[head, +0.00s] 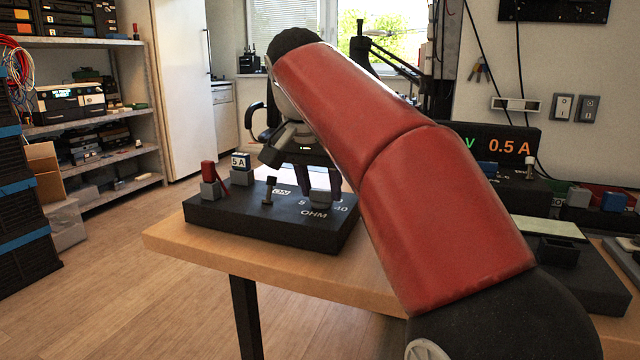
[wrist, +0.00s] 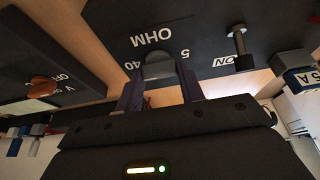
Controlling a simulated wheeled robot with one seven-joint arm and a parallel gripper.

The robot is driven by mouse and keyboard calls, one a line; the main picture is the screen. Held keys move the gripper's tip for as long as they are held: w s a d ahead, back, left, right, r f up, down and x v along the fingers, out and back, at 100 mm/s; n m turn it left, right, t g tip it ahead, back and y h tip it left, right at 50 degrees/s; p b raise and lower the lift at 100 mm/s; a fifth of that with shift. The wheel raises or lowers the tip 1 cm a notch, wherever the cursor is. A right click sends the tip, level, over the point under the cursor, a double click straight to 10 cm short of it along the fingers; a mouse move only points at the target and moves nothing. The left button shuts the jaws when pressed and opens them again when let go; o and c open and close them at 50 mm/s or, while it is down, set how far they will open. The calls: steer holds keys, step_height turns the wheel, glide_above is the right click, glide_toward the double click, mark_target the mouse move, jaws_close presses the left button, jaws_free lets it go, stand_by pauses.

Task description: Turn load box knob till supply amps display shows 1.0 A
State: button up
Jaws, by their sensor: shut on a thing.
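The load box (head: 235,222) is a black box at the table's left end, with "OHM", "5" and "40" in white on top. Its grey knob (head: 322,203) stands near the "OHM" mark and shows in the wrist view too (wrist: 158,68). My gripper (head: 320,192) points down over the box. In the wrist view its two fingers (wrist: 160,88) are shut on the knob, one on each side. The supply display (head: 508,146) reads 0.5 A in orange; a green "V" shows beside it and my arm hides the rest.
A toggle lever (head: 269,190) marked "ON" stands on the load box. A red plug (head: 208,172) and a block marked "5 A" (head: 240,162) are at its back left. My arm crosses over the wooden table (head: 185,243). A dark box with a tray (head: 562,252) lies right.

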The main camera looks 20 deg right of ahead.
steer(key=shift+n, duration=0.4)
steer(key=shift+c, duration=0.5)
steer(key=shift+d+r+n+y+p, duration=0.1)
steer(key=shift+n+y+p, duration=0.2)
steer(key=n+y+p, duration=0.1)
steer(key=n, duration=0.1)
steer(key=n+p, duration=0.1)
steer(key=n, duration=0.2)
steer(key=shift+s+d+t+y, duration=0.1)
steer(key=shift+t+y, duration=0.3)
steer(key=n+y+p, duration=0.2)
steer(key=n, duration=0.3)
steer(key=shift+d+p, duration=0.1)
steer(key=shift+p, duration=0.3)
steer(key=shift+n, duration=0.3)
steer(key=o, duration=1)
